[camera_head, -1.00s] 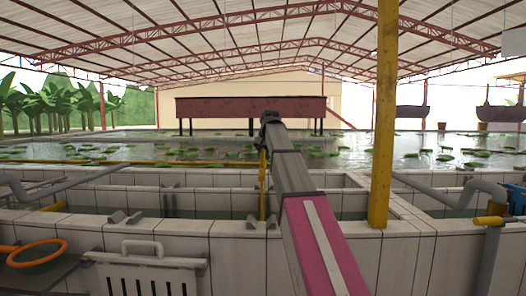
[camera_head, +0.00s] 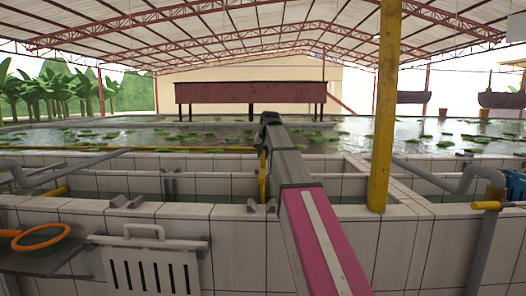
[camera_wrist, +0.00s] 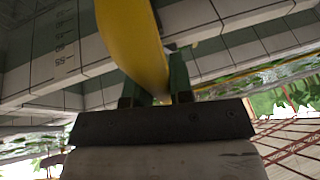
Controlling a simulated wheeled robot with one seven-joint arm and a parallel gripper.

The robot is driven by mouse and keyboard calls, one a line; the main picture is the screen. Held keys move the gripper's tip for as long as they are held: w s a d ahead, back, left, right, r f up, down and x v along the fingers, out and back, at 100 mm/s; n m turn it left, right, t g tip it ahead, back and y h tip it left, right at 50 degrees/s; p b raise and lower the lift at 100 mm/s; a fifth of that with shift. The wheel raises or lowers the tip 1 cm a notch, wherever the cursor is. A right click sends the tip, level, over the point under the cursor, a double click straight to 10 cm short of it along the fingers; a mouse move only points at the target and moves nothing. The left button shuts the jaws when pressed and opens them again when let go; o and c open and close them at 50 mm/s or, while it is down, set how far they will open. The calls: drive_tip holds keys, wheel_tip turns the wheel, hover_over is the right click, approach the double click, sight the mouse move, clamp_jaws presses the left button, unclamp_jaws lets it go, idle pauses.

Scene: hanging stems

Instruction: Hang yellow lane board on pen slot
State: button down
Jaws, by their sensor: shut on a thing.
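The yellow lane board (camera_head: 263,178) shows edge-on in the head view as a narrow upright strip below the end of my arm. Its lower end is close to a pair of grey brackets (camera_head: 252,206) on the pale tiled wall; contact cannot be told. A second pair of grey brackets (camera_head: 126,202) sits farther left on the same wall. In the wrist view my gripper (camera_wrist: 155,78), with green fingers, is shut on the yellow board (camera_wrist: 130,35), which reaches up and left out of frame. Which brackets form the pen slot is unclear.
A white slotted board (camera_head: 152,270) with a handle hangs on the wall's near face. An orange ring (camera_head: 41,237) lies at the left. A yellow post (camera_head: 384,110) stands right of my arm. Grey pipes (camera_head: 440,178) cross at right. Lily-covered water lies behind.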

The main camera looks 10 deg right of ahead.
drive_tip(key=shift+f, duration=4.45)
unclamp_jaws()
drive_tip(key=shift+s+r, duration=0.1)
drive_tip(key=shift+r, duration=0.05)
drive_tip(key=v, duration=0.9)
drive_tip(key=shift+s+r, duration=0.15)
drive_tip(key=shift+r, duration=0.15)
